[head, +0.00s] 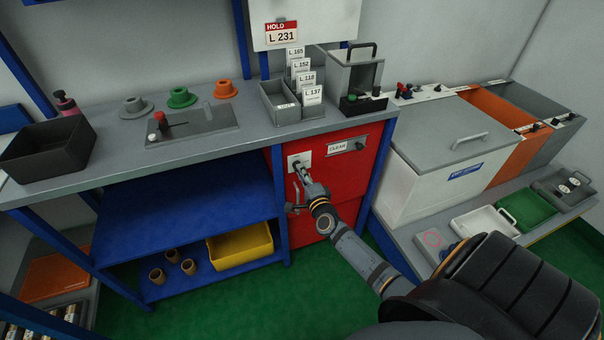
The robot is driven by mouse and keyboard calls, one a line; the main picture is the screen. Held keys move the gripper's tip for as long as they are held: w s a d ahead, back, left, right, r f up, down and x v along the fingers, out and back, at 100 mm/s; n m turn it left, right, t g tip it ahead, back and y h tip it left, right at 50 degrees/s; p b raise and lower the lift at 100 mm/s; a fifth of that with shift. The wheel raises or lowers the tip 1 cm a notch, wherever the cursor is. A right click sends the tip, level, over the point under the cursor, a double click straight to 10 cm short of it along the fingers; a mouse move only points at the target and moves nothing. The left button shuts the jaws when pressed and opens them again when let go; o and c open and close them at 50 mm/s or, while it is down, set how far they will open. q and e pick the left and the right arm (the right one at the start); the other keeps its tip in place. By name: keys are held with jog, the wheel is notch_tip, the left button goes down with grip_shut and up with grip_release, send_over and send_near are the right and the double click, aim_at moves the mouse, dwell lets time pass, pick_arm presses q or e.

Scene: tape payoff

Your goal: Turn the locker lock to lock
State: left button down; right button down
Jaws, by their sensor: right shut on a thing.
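The red locker (349,183) stands under the right end of the workbench. A pale lock plate (300,160) sits at the upper left of its door. My right gripper (299,170) is at this plate, shut on the small lock part there, which the fingers mostly hide. I cannot tell which way the lock is turned. A door handle (295,198) shows just below and left of the gripper. A label reading CLEAR (338,148) and a dark knob (360,145) are to the right of the lock. My left gripper is not in view.
The bench top (232,143) above carries a panel with a red lever (163,121), coloured flanged pieces and a grey card box (281,104). A white lidded bin (424,190) stands to the right. Blue shelves (190,207) with a yellow bin (240,248) are to the left.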

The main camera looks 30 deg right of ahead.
dwell(0.4)
jog(key=c, duration=1.4)
grip_release()
jog(key=v, duration=1.2)
